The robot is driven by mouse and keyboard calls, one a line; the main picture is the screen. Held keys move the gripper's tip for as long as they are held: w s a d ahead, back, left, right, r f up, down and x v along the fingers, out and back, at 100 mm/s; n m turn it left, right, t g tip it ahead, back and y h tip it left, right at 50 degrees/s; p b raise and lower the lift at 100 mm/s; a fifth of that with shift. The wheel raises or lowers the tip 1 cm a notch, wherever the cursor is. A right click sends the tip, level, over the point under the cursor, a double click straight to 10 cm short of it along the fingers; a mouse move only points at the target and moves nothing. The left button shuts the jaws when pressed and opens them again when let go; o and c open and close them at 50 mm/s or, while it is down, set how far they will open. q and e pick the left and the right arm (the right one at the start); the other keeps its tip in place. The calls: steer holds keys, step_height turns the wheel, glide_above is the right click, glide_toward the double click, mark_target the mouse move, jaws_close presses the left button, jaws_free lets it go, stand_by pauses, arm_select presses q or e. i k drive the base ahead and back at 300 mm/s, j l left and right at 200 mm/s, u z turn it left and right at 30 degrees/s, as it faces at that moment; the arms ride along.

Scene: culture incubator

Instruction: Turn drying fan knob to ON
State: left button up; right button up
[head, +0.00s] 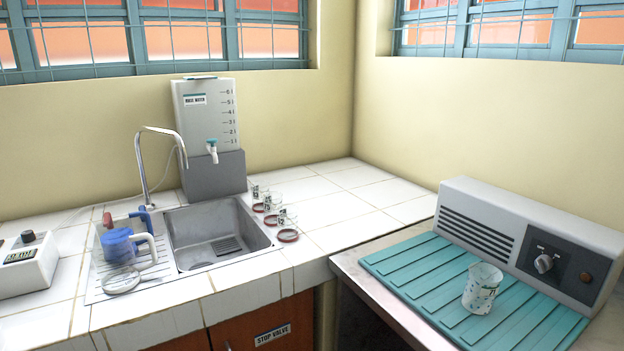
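The drying fan (470,222) is a long pale grey box with dark louvre slots, standing on the counter at the right in the head view. Its dark control panel (560,266) carries a light grey knob (543,263) with small markings above it, too small to read. A round brownish-orange button or lamp (586,277) sits to the right of the knob and looks unlit. Neither of my grippers shows in the head view.
A patterned beaker (482,288) stands on the teal slatted mat (400,262) in front of the fan panel. Left are a sink (215,235), a rinse water tank (208,120), a blue vessel (118,245) and glassware with red rings (288,235). Tiles behind the glassware are clear.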

mark_target(543, 263)
steer(key=z, duration=1.45)
steer(key=j, duration=0.35)
steer(key=k+j, duration=0.1)
steer(key=j, duration=0.25)
